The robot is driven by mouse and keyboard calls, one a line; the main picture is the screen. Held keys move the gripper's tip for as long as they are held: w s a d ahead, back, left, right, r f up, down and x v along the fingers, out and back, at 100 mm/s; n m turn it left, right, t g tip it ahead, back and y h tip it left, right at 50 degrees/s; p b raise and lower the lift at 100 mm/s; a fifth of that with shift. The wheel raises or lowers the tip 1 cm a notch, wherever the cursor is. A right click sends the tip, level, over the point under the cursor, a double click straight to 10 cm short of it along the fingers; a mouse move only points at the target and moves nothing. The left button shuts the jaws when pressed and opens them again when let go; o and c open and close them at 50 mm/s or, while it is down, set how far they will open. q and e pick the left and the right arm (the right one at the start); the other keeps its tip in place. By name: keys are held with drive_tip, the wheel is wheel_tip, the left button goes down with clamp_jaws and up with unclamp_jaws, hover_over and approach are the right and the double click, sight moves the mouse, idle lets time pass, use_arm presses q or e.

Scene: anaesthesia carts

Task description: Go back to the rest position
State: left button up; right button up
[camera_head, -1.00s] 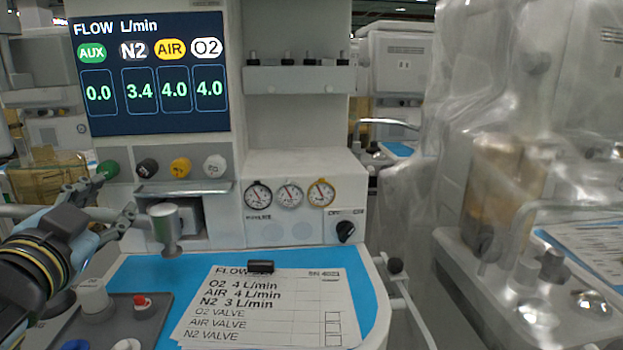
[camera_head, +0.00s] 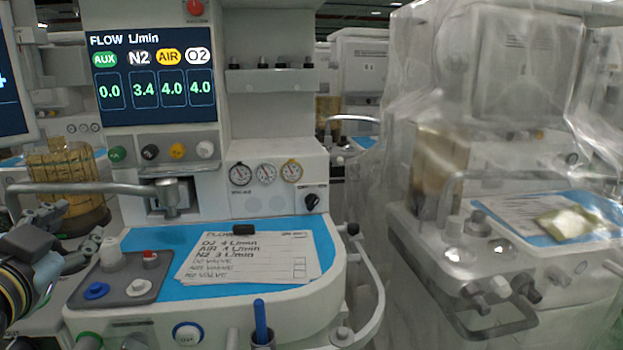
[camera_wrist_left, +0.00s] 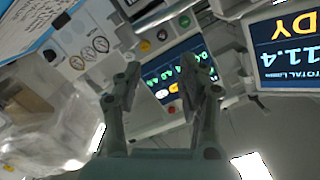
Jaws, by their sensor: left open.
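My left gripper (camera_head: 66,232) is at the left edge of the head view, beside the cart's work surface and in front of the metal bar. Its two fingers stand apart with nothing between them. In the left wrist view the open fingers (camera_wrist_left: 158,72) point at the flow screen (camera_wrist_left: 172,75), with empty space between them. The flow screen (camera_head: 155,76) reads AUX 0.0, N2 3.4, AIR 4.0 and O2 4.0. Below it are a green knob (camera_head: 116,154), a black knob (camera_head: 149,152), a yellow knob (camera_head: 177,151) and a white knob (camera_head: 205,149). My right gripper is not in view.
The metal bar (camera_head: 90,187) juts left from the cart front. A paper checklist (camera_head: 245,262) lies on the blue work surface (camera_head: 180,237), beside a grey panel (camera_head: 125,282). A curved rail (camera_head: 372,290) edges the cart's right. A plastic-covered cart (camera_head: 500,150) stands at right.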

use_arm(q)
drive_tip(key=s+d+f+n+g+h, duration=0.1)
drive_tip(key=s+d+f+g+h, duration=0.15)
drive_tip(key=s+f+g, duration=0.6)
drive_tip(key=s+d+f+n+g+h, duration=0.15)
drive_tip(key=s+d+f+g, duration=0.3)
drive_tip(key=s+f, duration=0.65)
drive_tip(key=s+a+f+g, duration=0.1)
drive_tip(key=s+a+f, duration=0.1)
drive_tip(key=f, duration=1)
drive_tip(key=s+a+f, duration=0.1)
drive_tip(key=s+f, duration=0.1)
drive_tip(key=f, duration=0.9)
drive_tip(key=s+a+f+g, duration=0.1)
drive_tip(key=s+f, duration=1.5)
drive_tip(key=s, duration=0.2)
drive_tip(key=shift+s+n, duration=0.25)
drive_tip(key=shift+n, duration=0.1)
drive_tip(key=shift+a, duration=0.1)
